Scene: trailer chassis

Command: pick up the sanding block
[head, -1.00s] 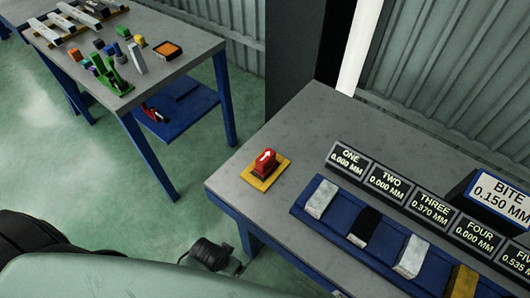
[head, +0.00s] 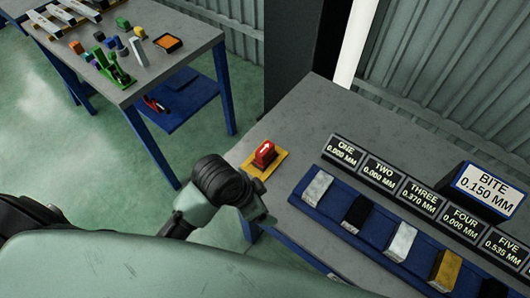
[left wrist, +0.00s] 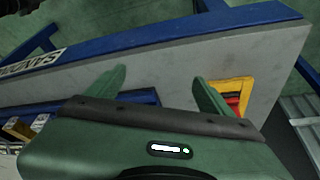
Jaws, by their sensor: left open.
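My left gripper (head: 262,210) is at the table's left edge, just short of the pad in the head view. Its two fingers (left wrist: 160,80) are apart with nothing between them. My right gripper is out of view.
A blue tray (head: 334,219) holds several blocks, with number signs (head: 381,171) behind it and a "BITE 0.150 MM" sign (head: 487,190) at the right. Bare grey tabletop (head: 310,110) lies beyond the pad. Another bench (head: 190,45) with tools stands at the far left.

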